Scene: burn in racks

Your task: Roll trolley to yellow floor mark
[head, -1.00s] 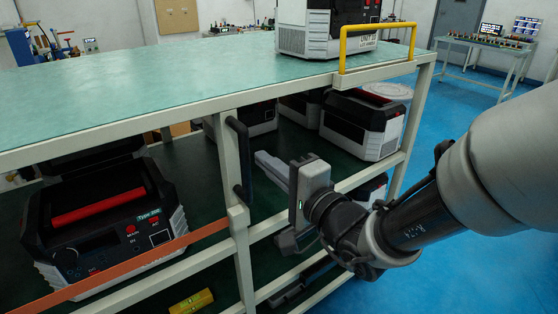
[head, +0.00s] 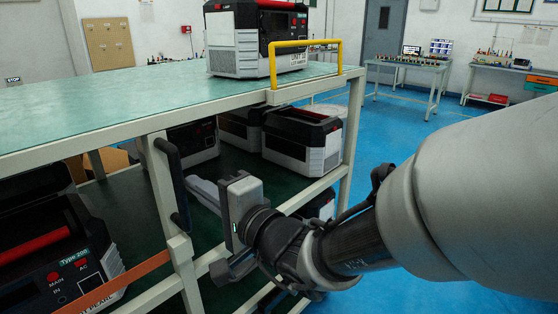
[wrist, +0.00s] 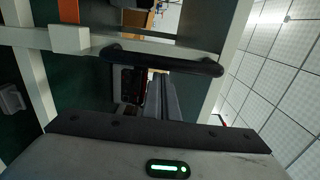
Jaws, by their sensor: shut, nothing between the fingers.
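The trolley is a cream-framed rack with a green top (head: 110,112) and lower shelves, filling the left and middle of the head view. A black vertical handle (head: 173,185) is fixed to its near post; it also shows in the wrist view (wrist: 160,62). A yellow rail (head: 303,60) stands on the top's right end. My gripper (head: 207,192) is shut and empty, beside the black handle on its right side. The fingers point in past the handle toward the rack. I cannot tell whether they touch it.
A white and black power unit (head: 252,40) stands on the trolley top, and several more sit on the shelves, including one (head: 300,137) at the right. An orange strap (head: 125,283) crosses the left bay. Blue floor (head: 400,120) is open at the right, with workbenches (head: 408,68) farther back.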

